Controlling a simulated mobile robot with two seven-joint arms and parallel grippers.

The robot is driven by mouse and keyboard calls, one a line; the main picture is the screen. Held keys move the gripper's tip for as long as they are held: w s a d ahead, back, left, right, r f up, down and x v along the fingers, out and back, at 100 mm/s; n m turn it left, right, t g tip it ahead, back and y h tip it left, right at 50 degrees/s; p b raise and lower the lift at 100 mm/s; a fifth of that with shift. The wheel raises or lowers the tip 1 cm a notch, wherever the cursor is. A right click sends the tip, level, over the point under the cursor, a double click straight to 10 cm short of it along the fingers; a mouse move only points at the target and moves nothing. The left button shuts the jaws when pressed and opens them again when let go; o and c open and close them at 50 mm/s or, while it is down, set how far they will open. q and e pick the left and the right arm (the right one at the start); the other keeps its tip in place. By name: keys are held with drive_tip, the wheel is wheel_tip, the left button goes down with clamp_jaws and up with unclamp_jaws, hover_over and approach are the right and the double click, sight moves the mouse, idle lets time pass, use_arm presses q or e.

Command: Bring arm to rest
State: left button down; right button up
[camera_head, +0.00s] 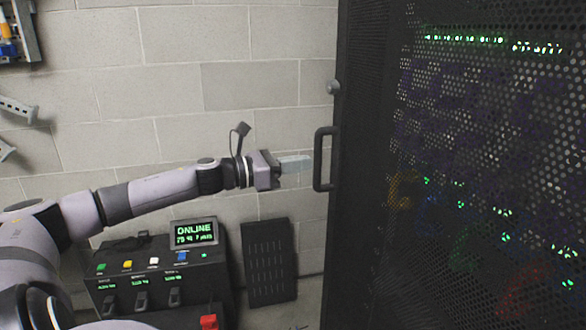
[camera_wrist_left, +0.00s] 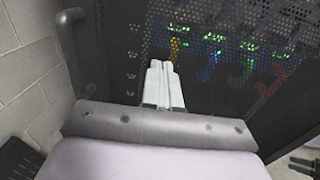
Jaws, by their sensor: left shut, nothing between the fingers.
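My left arm reaches in from the left in the head view, stretched out toward the rack door. My left gripper (camera_head: 308,160) is shut and empty, with its pale fingers pointing right, close to the door handle (camera_head: 318,160). In the left wrist view the two fingers (camera_wrist_left: 161,66) lie together in front of the perforated door, with nothing between them. I cannot tell whether the fingertips touch the door or handle. The handle also shows at the left of the left wrist view (camera_wrist_left: 78,55).
The black perforated rack door (camera_head: 470,130) fills the right side, with green lights and coloured cables behind it. A console (camera_head: 160,275) with an ONLINE screen (camera_head: 194,233) stands below my arm. A dark slotted panel (camera_head: 270,262) leans on the block wall.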

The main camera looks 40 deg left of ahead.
use_arm(q)
drive_tip(key=shift+s+a+f, duration=0.1)
drive_tip(key=shift+s+a, duration=0.15)
drive_tip(key=shift+s, duration=0.25)
drive_tip(key=shift+s+b, duration=0.1)
drive_tip(key=shift+b, duration=0.2)
